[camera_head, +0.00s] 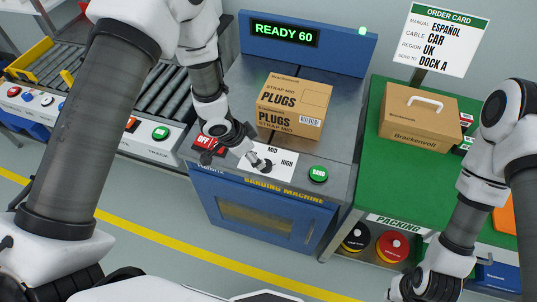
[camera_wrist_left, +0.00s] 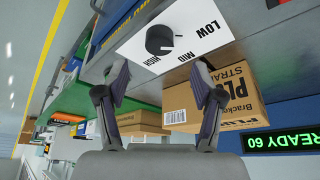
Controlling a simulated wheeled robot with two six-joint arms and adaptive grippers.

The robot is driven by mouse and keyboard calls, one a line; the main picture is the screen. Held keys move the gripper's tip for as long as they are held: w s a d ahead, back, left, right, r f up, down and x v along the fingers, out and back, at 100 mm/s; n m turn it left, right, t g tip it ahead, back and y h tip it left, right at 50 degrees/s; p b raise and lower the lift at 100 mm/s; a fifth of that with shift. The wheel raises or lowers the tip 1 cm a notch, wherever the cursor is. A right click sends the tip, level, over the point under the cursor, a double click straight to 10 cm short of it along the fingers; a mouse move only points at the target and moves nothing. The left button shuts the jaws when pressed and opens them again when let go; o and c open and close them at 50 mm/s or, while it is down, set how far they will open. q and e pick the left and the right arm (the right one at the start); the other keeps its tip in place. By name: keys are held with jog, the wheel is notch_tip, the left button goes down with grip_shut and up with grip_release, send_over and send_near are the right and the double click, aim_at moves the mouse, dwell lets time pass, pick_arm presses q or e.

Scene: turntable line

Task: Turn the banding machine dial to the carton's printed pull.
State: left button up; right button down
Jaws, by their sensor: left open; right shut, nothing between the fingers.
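The banding machine dial is a black round knob (camera_wrist_left: 160,40) on a white plate marked LOW, MID and HIGH (camera_wrist_left: 198,35) in the left wrist view. Which mark its pointer faces is too small to tell. In the head view my left gripper (camera_head: 247,152) partly covers the plate (camera_head: 285,160) and hides LOW. In the wrist view my left gripper (camera_wrist_left: 160,76) is open, its fingertips short of the knob with nothing between them. The carton (camera_head: 294,103), printed "STRAP MID" and "PLUGS", lies on the machine top behind the dial. My right gripper (camera_head: 412,287) is shut and empty at the bottom right.
The machine display (camera_head: 284,35) reads READY 60. A red OFF switch (camera_head: 206,142) and a green BAND button (camera_head: 318,174) flank the dial. A Brackenvoll box (camera_head: 418,117) and an order card (camera_head: 441,38) are at the green packing table (camera_head: 362,160). A roller conveyor (camera_head: 173,98) runs left.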

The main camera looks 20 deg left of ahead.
aim_at(266, 164)
pick_arm(q)
jog(key=x, duration=0.7)
jog(key=shift+w+d, duration=0.35)
jog(key=shift+d, duration=0.1)
jog(key=shift+f, duration=0.2)
jog(key=shift+s+a, duration=0.25)
jog(key=shift+a, duration=0.05)
jog(key=shift+w+d, duration=0.15)
jog(key=shift+d, duration=0.05)
jog(key=c, duration=1.1)
pick_arm(e)
jog(key=shift+w+d+f, duration=0.1)
jog(key=shift+w+d, duration=0.15)
jog(key=shift+w, duration=0.05)
